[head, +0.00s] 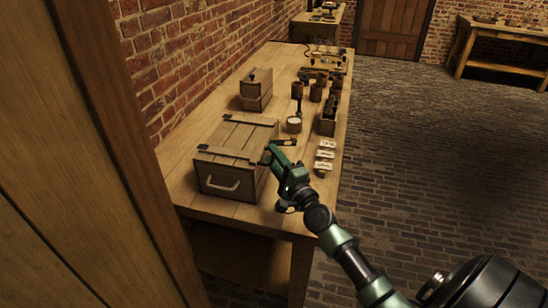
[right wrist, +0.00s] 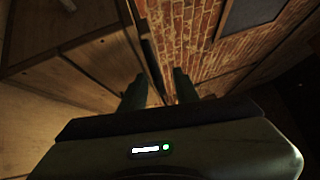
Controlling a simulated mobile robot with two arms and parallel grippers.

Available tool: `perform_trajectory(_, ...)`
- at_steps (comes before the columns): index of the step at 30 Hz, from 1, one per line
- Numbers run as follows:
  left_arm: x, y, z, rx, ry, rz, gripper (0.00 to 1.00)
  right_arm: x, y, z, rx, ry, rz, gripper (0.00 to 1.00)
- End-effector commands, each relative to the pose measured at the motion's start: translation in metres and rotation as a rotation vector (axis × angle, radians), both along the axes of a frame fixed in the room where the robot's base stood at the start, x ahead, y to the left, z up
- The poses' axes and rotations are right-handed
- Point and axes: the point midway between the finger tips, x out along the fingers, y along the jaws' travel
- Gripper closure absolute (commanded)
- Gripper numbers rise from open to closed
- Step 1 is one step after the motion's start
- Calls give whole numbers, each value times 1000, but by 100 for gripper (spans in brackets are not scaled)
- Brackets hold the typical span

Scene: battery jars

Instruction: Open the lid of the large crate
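The large wooden crate (head: 216,178) stands at the near end of the workbench, with a light handle on its front. Its planked lid (head: 238,138) has dark metal corners and looks closed. My right gripper (head: 267,152) is at the crate's right side, close to the lid's right edge; I cannot tell whether it touches. In the right wrist view, the two green fingers (right wrist: 159,84) stand apart with nothing seen between them. Wooden surfaces, likely the crate, fill the left of that view. My left gripper is not in view.
The workbench (head: 190,194) runs along a brick wall. Behind the crate are a smaller wooden box (head: 256,97), a white-topped jar (head: 294,125), dark jars (head: 316,93) and a narrow open box (head: 327,119). Paper cards (head: 325,154) lie right. A wooden panel (head: 70,150) fills the left.

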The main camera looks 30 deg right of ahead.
Motion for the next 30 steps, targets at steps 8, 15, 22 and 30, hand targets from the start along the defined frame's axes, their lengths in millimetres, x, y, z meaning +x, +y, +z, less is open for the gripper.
perform_trajectory(8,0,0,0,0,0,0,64,0,0,0,-1,0,1,100)
perform_trajectory(15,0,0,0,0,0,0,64,0,0,0,-1,1,1,100)
perform_trajectory(22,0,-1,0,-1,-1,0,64,-1,0,-1,-1,1,1,100)
perform_trajectory(30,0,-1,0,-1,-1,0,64,-1,1,-1,-1,2,1,100)
